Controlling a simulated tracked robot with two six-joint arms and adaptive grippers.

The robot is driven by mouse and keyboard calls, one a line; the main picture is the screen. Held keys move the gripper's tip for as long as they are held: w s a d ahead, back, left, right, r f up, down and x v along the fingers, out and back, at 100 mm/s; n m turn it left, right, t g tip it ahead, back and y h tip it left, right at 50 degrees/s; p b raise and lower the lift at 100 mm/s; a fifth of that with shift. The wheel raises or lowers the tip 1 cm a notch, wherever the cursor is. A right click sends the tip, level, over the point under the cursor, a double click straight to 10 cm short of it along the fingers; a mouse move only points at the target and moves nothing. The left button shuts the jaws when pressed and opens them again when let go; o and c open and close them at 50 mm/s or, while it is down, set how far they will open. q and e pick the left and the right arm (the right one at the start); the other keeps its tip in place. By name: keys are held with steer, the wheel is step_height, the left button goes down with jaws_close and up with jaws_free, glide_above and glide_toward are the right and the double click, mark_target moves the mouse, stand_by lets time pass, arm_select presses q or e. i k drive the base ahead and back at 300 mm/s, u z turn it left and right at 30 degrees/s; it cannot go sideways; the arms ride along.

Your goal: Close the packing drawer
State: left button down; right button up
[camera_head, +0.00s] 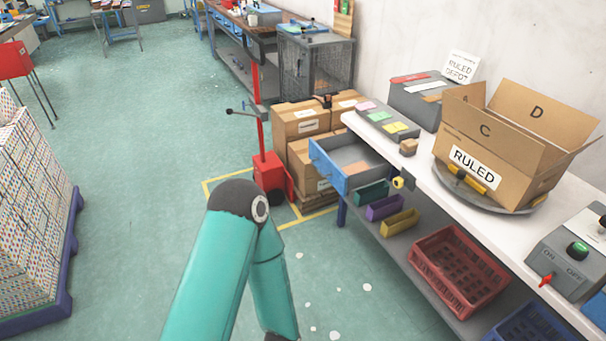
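The packing drawer (328,168) has a blue front and a grey tray inside. It stands pulled out from under the left end of the white packing bench (428,185), sticking out to the left over the floor. A small tan patch shows inside its tray. A teal arm of mine with a dark elbow joint rises from the bottom middle, and its forearm folds back down out of the picture. Neither of my grippers shows, so I cannot see what they hold. No part of my arm touches the drawer.
An open carton (487,135) marked RULED sits on a round turntable (510,205). A red pallet jack (270,175) and stacked boxes (300,122) stand behind the drawer.

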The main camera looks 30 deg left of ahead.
mark_target(327, 155)
steer(key=u, duration=0.2)
steer(key=i, duration=1.3)
steer(key=u, duration=0.1)
